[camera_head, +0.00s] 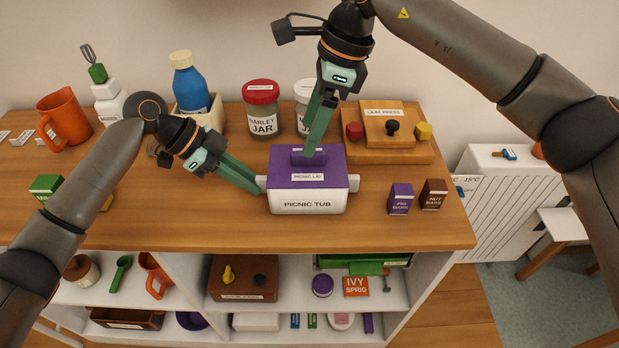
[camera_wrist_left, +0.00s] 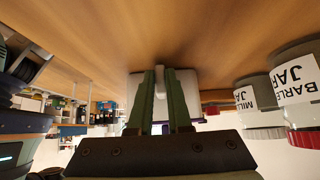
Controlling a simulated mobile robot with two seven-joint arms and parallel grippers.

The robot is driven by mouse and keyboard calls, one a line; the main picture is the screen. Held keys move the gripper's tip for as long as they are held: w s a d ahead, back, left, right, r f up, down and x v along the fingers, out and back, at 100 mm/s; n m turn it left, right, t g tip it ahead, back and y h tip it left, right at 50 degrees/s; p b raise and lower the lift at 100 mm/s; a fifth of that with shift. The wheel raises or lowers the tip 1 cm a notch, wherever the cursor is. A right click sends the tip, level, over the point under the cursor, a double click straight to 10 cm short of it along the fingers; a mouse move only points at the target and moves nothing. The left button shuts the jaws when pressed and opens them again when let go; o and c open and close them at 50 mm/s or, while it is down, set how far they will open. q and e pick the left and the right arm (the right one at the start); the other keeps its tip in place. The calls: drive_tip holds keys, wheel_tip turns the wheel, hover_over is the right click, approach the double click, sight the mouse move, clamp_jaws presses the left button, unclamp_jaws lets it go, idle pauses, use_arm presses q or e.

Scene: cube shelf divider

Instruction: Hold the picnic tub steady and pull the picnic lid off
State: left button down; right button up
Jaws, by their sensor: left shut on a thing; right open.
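The white picnic tub (camera_head: 300,206) stands upright on the wooden counter, with a stub handle on each side. The purple picnic lid (camera_head: 330,176) sits on top of it and has a raised purple grip block. My left gripper (camera_head: 262,187) is shut on the tub's left handle; in the left wrist view the tub (camera_wrist_left: 195,86) lies straight beyond the fingers (camera_wrist_left: 162,90). My right gripper (camera_head: 309,152) is open and points down at the lid's grip block. Its fingers hide part of the block, and I cannot tell whether they touch it.
The barley jar (camera_head: 262,112) and another jar (camera_head: 304,92) stand behind the tub. The leaf press (camera_head: 420,150) is behind right. Fig bars (camera_head: 400,199) and nut bars (camera_head: 433,195) stand to the right. The counter (camera_head: 200,230) in front is clear.

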drive_tip(key=shift+r, duration=0.1)
drive_tip(key=shift+c, duration=0.6)
drive_tip(key=r, duration=0.1)
drive_tip(key=d, duration=0.1)
drive_tip(key=r, duration=0.1)
drive_tip(key=shift+w+d+r, duration=0.2)
drive_tip(key=shift+d+r, duration=0.05)
drive_tip(key=shift+r, duration=0.1)
drive_tip(key=c, duration=0.4)
drive_tip(key=shift+d+r+h, duration=0.15)
drive_tip(key=shift+r+h, duration=0.1)
drive_tip(key=shift+h, duration=0.05)
drive_tip(key=shift+c, duration=1)
drive_tip(key=shift+x, duration=4.4)
drive_tip(key=shift+c, duration=0.3)
clamp_jaws()
drive_tip(key=shift+r, duration=0.25)
drive_tip(key=shift+r, duration=0.3)
